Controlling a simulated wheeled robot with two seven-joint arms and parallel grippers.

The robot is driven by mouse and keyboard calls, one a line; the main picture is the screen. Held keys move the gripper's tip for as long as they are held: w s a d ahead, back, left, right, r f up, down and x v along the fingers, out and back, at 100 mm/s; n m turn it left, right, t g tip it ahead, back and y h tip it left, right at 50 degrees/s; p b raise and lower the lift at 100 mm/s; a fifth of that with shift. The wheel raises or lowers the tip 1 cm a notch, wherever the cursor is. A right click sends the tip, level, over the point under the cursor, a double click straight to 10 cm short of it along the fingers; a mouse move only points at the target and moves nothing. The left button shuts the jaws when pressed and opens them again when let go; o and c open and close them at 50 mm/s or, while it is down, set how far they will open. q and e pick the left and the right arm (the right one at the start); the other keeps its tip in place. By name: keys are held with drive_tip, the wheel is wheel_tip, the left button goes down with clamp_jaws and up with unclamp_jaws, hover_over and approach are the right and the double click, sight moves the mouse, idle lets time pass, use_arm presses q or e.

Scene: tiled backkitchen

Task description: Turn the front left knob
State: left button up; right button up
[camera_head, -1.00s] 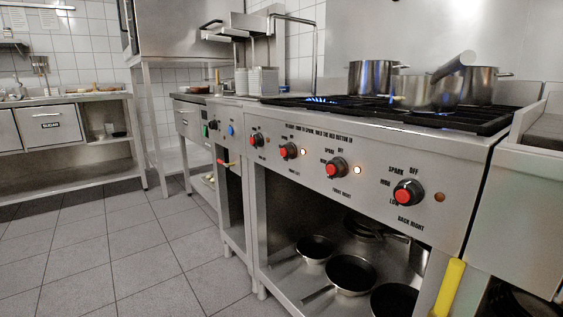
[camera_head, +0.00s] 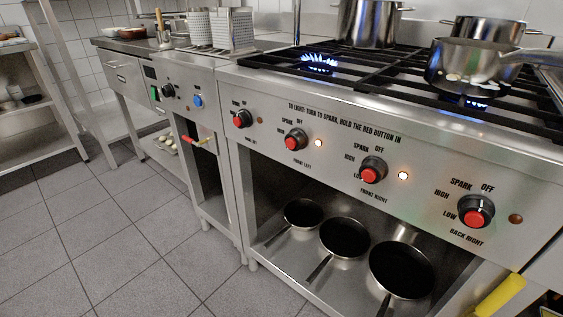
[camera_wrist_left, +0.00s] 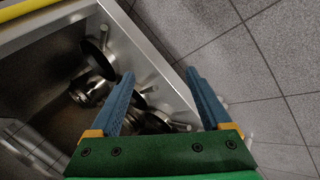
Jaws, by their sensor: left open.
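The front left knob (camera_head: 296,139) is black with a red centre button. It sits on the stove's front panel, above the label "FRONT LEFT", with a glowing indicator light (camera_head: 318,143) to its right. The back left, front right (camera_head: 373,170) and back right (camera_head: 476,212) knobs share the panel. My left gripper (camera_wrist_left: 160,73) shows only in its wrist view, with two blue fingers apart and nothing between them. It points down toward the open shelf and floor; no knob is visible there. My right gripper is not in view.
A blue flame (camera_head: 318,62) burns on an uncovered burner, and another burns under a saucepan (camera_head: 470,66). Pans (camera_head: 343,237) lie on the open shelf below the panel. A yellow handle (camera_head: 500,296) is at the lower right. The tiled floor (camera_head: 130,240) in front is clear.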

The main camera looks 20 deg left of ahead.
use_arm(q)
drive_tip(key=w+r+n+t+h+p, duration=0.2)
drive_tip(key=w+r+n+p, duration=0.25)
drive_tip(key=r, duration=0.45)
drive_tip(key=n+t+p, duration=0.9)
drive_tip(key=n+p, duration=0.5)
drive_tip(key=n, duration=0.7)
approach(290, 145)
drive_tip(key=d+x, duration=0.1)
drive_tip(key=x, duration=0.2)
drive_tip(key=shift+n, duration=0.65)
drive_tip(key=b+x, duration=0.1)
drive_tip(key=x, duration=0.2)
drive_tip(key=a+x, duration=0.1)
drive_tip(key=x, duration=0.2)
drive_tip(key=shift+w+f+b, duration=0.1)
drive_tip(key=shift+w+b, duration=0.1)
drive_tip(key=shift+b, duration=0.15)
drive_tip(key=shift+w+d, duration=0.15)
drive_tip(key=shift+w, duration=0.1)
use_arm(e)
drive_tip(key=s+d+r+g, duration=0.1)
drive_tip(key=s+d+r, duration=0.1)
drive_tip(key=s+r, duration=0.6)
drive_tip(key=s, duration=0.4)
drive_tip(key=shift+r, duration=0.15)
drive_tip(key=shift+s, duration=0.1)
